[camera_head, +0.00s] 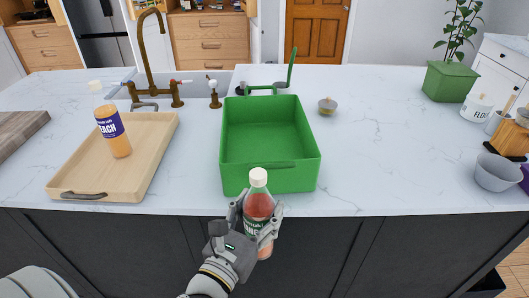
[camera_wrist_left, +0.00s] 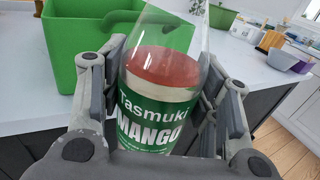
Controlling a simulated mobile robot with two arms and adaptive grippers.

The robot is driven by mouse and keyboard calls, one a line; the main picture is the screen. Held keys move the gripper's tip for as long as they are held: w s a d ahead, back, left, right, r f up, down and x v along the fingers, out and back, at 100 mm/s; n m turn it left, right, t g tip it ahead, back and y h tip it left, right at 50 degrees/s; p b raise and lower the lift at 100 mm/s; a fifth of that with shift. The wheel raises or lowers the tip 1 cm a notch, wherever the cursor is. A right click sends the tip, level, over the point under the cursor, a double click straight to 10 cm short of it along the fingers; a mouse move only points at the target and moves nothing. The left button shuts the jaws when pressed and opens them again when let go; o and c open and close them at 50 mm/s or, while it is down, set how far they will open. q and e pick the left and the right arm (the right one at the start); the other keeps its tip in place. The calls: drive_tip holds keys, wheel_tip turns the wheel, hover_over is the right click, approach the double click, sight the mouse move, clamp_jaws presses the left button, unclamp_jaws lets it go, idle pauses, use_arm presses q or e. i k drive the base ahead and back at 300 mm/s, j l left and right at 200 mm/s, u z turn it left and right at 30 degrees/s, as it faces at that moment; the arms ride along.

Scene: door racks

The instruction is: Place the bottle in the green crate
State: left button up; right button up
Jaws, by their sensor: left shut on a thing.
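A bottle (camera_head: 259,205) with a white cap, pinkish contents and a green label is held upright in my left gripper (camera_head: 256,222). The gripper is shut around its middle, just in front of the counter's front edge. In the left wrist view the bottle (camera_wrist_left: 158,100) shows a green "Tasmuki MANGO" label between the fingers (camera_wrist_left: 165,95). The green crate (camera_head: 267,178) stands on the counter directly behind the bottle; its inside looks empty. The crate also shows at the upper left of the left wrist view (camera_wrist_left: 70,45). My right gripper is not in view.
A wooden tray (camera_head: 150,150) with an orange-filled bottle (camera_head: 115,135) with a purple label stands at left. A sink with a brass faucet (camera_head: 150,60) lies behind. A small round item (camera_head: 327,106) sits right of the crate. Counter right of the crate (camera_head: 390,150) is clear; a bowl (camera_head: 497,173) and planter stand farther right.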

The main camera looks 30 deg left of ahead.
sight(247, 160)
drive_tip(key=k+j+z, duration=0.1)
drive_tip(key=j, duration=0.3)
drive_tip(key=k+j+z, duration=0.1)
drive_tip(key=j, duration=0.3)
drive_tip(key=k+j+z, duration=0.1)
drive_tip(key=j, duration=0.3)
drive_tip(key=k+j, duration=0.25)
drive_tip(key=j+z, duration=0.05)
drive_tip(key=j, duration=0.1)
